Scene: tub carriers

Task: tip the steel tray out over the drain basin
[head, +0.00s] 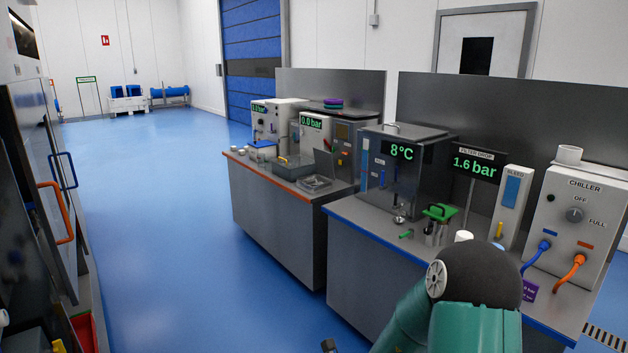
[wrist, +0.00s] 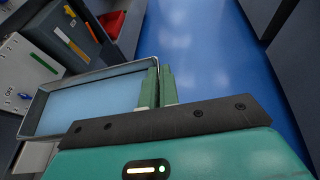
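The steel tray (wrist: 92,76) fills the left of the wrist view. It is a shallow rectangular tray with a thin grey rim and a pale blue inside; I cannot tell whether that is liquid or a bare floor. My gripper (wrist: 159,87) has its two green fingers on either side of the tray's right wall, one inside and one outside, so it is shut on the tray. In the head view neither tray nor gripper shows. A grey open basin (head: 291,170) on the far bench may be the drain basin; I cannot be sure.
The near bench (head: 370,285) carries a chiller (head: 580,215) with blue and orange hoses and a dark 8°C cabinet (head: 400,170). Dark cabinets with an orange handle (head: 58,212) line the left. The blue floor (head: 170,220) between is clear.

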